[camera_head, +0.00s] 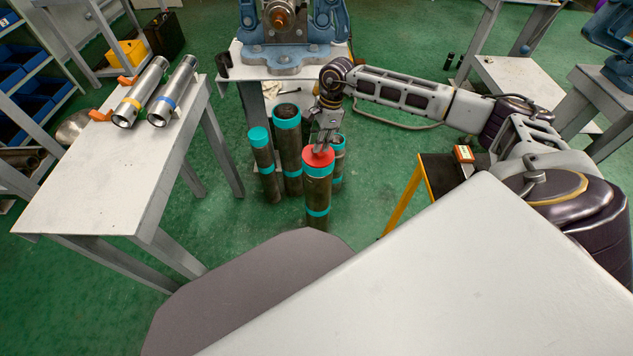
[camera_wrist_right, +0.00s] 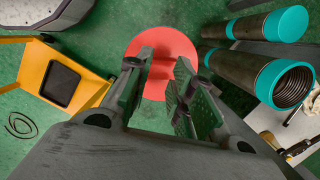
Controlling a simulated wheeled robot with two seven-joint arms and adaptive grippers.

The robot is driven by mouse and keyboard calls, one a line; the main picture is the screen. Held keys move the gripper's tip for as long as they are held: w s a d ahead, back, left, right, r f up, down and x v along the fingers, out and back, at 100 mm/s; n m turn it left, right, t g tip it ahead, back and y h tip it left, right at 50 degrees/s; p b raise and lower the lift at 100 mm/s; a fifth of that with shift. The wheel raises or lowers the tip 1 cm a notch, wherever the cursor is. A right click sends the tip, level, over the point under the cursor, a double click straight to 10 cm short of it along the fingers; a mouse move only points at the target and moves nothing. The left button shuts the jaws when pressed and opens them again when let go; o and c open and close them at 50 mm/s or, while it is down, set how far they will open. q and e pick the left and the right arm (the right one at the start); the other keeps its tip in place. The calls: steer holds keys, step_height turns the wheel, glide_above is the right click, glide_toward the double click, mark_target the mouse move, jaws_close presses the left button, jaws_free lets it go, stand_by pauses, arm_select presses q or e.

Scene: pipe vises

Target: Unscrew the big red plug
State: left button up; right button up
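The big red plug (camera_head: 318,158) caps the top of an upright dark pipe (camera_head: 317,190) with teal bands, standing on the green floor. In the right wrist view the red plug (camera_wrist_right: 160,62) is a round disc with a raised part at its middle, partly hidden by the fingers. My right gripper (camera_head: 321,146) points down at the plug from above. In the right wrist view its two fingers (camera_wrist_right: 166,88) are apart, on either side of the plug's middle. I cannot tell whether they touch it. My left gripper is not in view.
Several teal-banded pipes (camera_head: 288,150) stand close behind and beside the red-plugged one. A white table (camera_head: 110,185) with two silver tubes is at left. A blue vise (camera_head: 285,40) stands behind. A black stand with yellow legs (camera_head: 405,195) is at right.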

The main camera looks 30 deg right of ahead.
steer(key=shift+m, duration=0.9)
steer(key=shift+m+t+p, duration=0.3)
steer(key=shift+m, duration=0.1)
steer(key=shift+a+m, duration=0.1)
steer(key=shift+m, duration=0.9)
steer(key=shift+a+m+t+h+p, duration=0.1)
steer(key=shift+m+t+h+p, duration=0.25)
steer(key=shift+m, duration=0.65)
steer(key=shift+m, duration=1.3)
steer(key=shift+a+m+h, duration=0.1)
steer(key=shift+m+h, duration=0.25)
steer(key=shift+m, duration=0.85)
steer(key=shift+w+m+t+p, duration=0.1)
steer(key=shift+m+t+p, duration=0.15)
steer(key=shift+m+p, duration=0.05)
